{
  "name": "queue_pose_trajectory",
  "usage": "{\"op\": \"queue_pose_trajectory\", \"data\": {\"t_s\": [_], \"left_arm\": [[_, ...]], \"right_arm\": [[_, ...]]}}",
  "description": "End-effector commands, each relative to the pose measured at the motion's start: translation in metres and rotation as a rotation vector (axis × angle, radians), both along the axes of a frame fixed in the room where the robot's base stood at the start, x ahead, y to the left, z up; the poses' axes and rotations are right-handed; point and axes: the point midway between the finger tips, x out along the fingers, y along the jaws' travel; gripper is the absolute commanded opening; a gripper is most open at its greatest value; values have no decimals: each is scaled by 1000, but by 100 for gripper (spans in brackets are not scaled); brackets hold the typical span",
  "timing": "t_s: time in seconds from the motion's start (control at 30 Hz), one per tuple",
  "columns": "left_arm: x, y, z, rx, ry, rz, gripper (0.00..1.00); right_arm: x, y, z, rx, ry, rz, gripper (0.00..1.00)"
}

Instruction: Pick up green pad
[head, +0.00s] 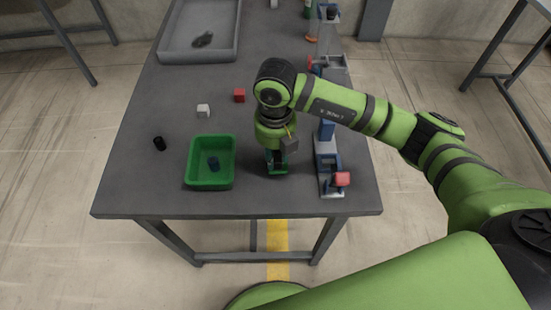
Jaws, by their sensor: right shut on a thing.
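My right gripper (277,170) points down over the front part of the grey table, just right of the green bin. It is shut on the green pad (284,170), which shows only as small green patches around the fingertips. The rest of the pad is hidden by the gripper. I cannot tell whether the pad touches the table. My left gripper is not in view.
The green bin (188,165) holds a dark blue piece (213,163). A black cylinder (159,143), white cube (203,111) and red cube (239,95) lie on the table (150,195). A blue-grey fixture (326,160) stands right; a grey tray (165,50) is behind.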

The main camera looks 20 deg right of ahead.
Motion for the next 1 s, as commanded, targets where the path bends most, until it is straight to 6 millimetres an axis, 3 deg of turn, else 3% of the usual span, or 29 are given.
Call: {"op": "queue_pose_trajectory", "data": {"t_s": [0.07, 0.3, 0.5, 0.7, 1.0], "left_arm": [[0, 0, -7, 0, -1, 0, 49], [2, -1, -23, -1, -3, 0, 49], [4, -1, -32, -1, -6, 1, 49], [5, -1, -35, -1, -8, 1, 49], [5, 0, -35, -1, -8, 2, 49]], "right_arm": [[2, 0, 15, 2, -9, 2, 0], [15, 56, 46, 3, -6, 5, 0], [24, 92, 69, 2, -6, 2, 0], [29, 110, 81, -1, -3, 1, 0], [29, 113, 84, -1, -2, 0, 0]]}}
